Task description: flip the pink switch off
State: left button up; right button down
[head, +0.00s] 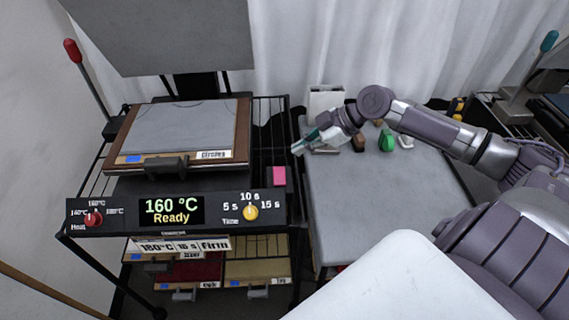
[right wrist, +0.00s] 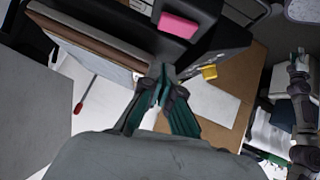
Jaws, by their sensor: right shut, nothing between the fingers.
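The pink switch (head: 279,176) is a small raised block on the right side of the black heat press, right of the pressing plate. It also shows near the top of the right wrist view (right wrist: 178,25). My right gripper (head: 298,149) is shut and empty, above and behind the switch in the head view, and apart from it. In the right wrist view its fingertips (right wrist: 162,72) point toward the press, below the switch. The display (head: 171,211) reads 160 °C Ready.
The press has a red heat knob (head: 94,217), a yellow time knob (head: 251,212) and a red-tipped lever (head: 72,50). A grey table (head: 390,205) on the right holds a white box (head: 326,98) and small items, including a green one (head: 387,140). Drawers sit below the press.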

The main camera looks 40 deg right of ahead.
aim_at(278, 171)
jog(key=p+x, duration=0.1)
jog(key=x, duration=0.4)
jog(key=shift+w+a+r, duration=0.15)
jog(key=shift+w+a, duration=0.05)
jog(key=f, duration=0.1)
jog(key=f+p, duration=0.1)
jog(key=f, duration=0.2)
jog(key=shift+w+d+f, duration=0.1)
jog(key=shift+w+d, duration=0.05)
jog(key=shift+w, duration=0.15)
jog(key=shift+f, duration=0.2)
jog(key=shift+w+d+f+g+b, duration=0.1)
jog(key=shift+f+g+b, duration=0.05)
jog(key=shift+f+b, duration=0.25)
jog(key=shift+w+d+f+g+b, duration=0.15)
jog(key=shift+f+b, duration=0.1)
jog(key=shift+b, duration=0.25)
jog(key=shift+s+a+r, duration=0.1)
jog(key=shift+r, duration=0.15)
jog(key=shift+f+p, duration=0.1)
jog(key=shift+p, duration=0.2)
jog(key=shift+s, duration=0.1)
